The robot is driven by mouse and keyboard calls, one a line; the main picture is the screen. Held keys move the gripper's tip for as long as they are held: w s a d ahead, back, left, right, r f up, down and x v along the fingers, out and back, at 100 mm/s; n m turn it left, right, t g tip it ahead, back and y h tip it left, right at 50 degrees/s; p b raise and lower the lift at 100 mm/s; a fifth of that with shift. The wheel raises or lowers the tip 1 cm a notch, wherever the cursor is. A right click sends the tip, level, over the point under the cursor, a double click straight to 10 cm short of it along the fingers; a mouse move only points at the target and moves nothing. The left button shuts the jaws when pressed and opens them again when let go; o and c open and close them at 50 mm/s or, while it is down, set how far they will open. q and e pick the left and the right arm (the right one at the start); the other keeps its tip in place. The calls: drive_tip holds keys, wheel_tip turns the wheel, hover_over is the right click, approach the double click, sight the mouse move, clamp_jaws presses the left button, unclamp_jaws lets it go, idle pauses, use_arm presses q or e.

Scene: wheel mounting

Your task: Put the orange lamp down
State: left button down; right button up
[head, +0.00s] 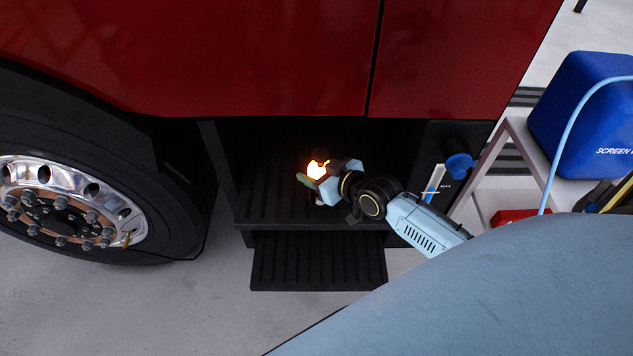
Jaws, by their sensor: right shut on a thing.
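The orange lamp (318,170) glows brightly between the fingers of my right gripper (327,179). My right gripper is shut on it, with the arm coming in from the right. Lamp and gripper are over the upper black ribbed step (270,200) of the red truck. I cannot tell whether the lamp touches the step. A small green part (304,180) shows at the left of the lamp. My left gripper is not in view.
A lower black step (318,275) juts out below. A truck wheel (60,205) with several bolts stands at the left. At the right, a pale stand (515,150) carries a blue container (585,100) with a light blue hose. Red truck panels (200,60) overhang the step.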

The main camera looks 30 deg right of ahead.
wheel_tip(320, 180, down, 4)
drive_tip(key=shift+r+b, duration=0.15)
drive_tip(key=shift+b, duration=0.45)
drive_tip(key=o, duration=1.2)
drive_tip(key=shift+s, duration=0.25)
drive_tip(key=p+v, duration=0.2)
drive_tip(key=v, duration=0.9)
drive_tip(key=shift+s+d+r+p, duration=0.15)
drive_tip(key=shift+s+p, duration=0.1)
drive_tip(key=shift+p, duration=0.05)
